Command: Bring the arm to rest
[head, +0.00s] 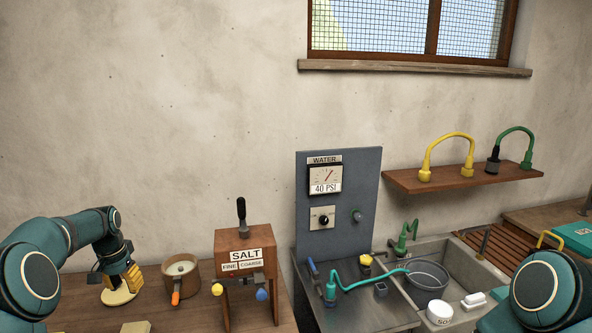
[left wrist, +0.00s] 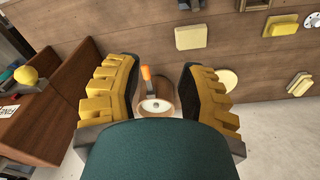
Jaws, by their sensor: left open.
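My left gripper (head: 131,279) has yellow ridged fingers and hangs low over the wooden counter at the left, above a pale round disc (head: 117,297). In the left wrist view its fingers (left wrist: 158,80) stand wide apart with nothing gripped. The brown pot (head: 181,267) with an orange handle stands to the gripper's right in the head view, apart from it. In the left wrist view the pot (left wrist: 155,106) shows in the gap beyond the fingers. My right arm shows at the lower right of the head view; its gripper is out of the picture.
A wooden salt dispenser (head: 245,250) stands right of the pot. Farther right are a grey water panel (head: 339,205) and a sink (head: 455,262) with a grey tub (head: 427,280). A shelf (head: 462,179) holds yellow and green hoses. Bare wall rises behind the counter.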

